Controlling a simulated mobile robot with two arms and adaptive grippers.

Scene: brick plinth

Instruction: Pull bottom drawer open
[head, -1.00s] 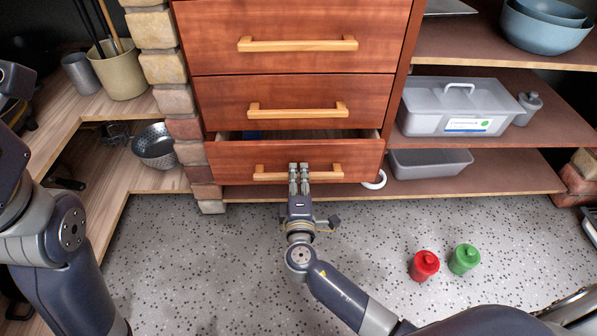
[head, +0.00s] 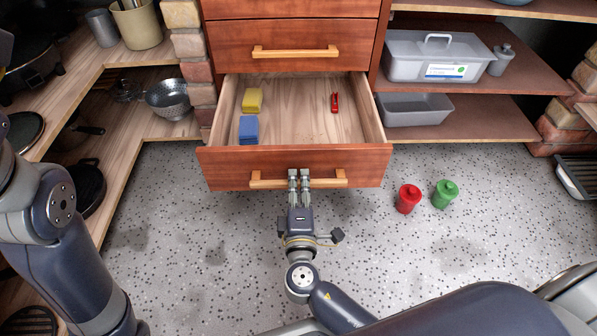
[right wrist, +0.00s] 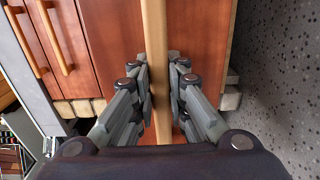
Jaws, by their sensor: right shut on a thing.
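The bottom drawer (head: 226,170) is pulled well out of the reddish wooden cabinet, and its inside shows. A light wooden bar handle (head: 327,180) runs across its front. My right gripper (head: 299,180) is shut on the middle of this handle. In the right wrist view the handle (right wrist: 155,40) passes between the two fingers of my right gripper (right wrist: 160,90). A yellow sponge-like block (head: 252,100), a blue block (head: 248,130) and a small red item (head: 335,103) lie in the drawer. My left arm shows at the left, but its gripper is not in view.
A closed drawer (head: 230,43) is above. A red jar (head: 408,198) and a green jar (head: 445,194) stand on the speckled floor to the right. Shelves at right hold a grey lidded box (head: 420,62) and a grey bin (head: 400,112). A colander (head: 167,98) sits at left.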

